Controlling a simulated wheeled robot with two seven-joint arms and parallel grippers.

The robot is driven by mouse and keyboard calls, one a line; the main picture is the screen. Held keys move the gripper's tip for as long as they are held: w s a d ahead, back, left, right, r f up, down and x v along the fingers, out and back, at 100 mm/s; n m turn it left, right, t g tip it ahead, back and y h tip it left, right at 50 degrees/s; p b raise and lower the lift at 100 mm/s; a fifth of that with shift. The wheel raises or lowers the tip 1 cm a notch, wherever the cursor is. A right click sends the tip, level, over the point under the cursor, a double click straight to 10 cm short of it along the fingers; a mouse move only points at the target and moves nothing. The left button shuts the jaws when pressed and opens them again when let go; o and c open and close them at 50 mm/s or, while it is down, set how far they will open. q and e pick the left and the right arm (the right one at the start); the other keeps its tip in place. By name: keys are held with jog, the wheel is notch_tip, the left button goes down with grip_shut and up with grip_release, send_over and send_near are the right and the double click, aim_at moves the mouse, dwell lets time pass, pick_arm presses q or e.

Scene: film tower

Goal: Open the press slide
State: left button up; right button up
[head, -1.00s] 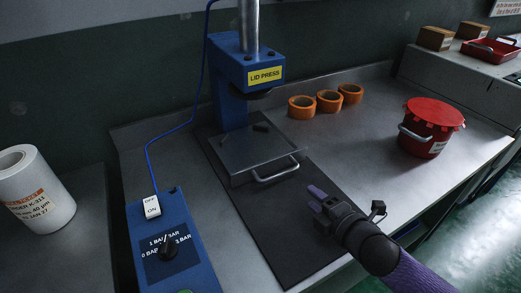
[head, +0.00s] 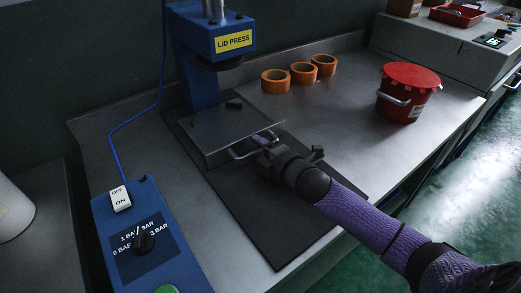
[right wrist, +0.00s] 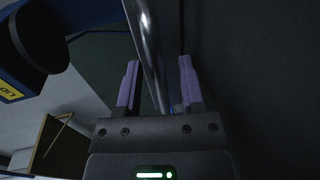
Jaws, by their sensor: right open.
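The press slide (head: 215,130) is a flat grey metal plate under the blue lid press (head: 213,35). A silver bar handle (head: 240,153) runs along its front edge. My right gripper (head: 265,140) is at the right part of this handle. In the right wrist view, the handle (right wrist: 147,50) passes between the two open purple fingers (right wrist: 157,88), closer to the left one. I cannot tell whether a finger touches it. My left gripper is not in view.
A blue control box (head: 150,240) with a dial and switch stands at the front left. Several orange tape rolls (head: 303,72) and a red lidded bucket (head: 407,92) stand to the back right. A dark mat (head: 265,215) in front of the slide is clear.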

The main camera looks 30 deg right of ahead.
grip_shut()
dwell(0.3)
dwell(0.5)
dwell(0.6)
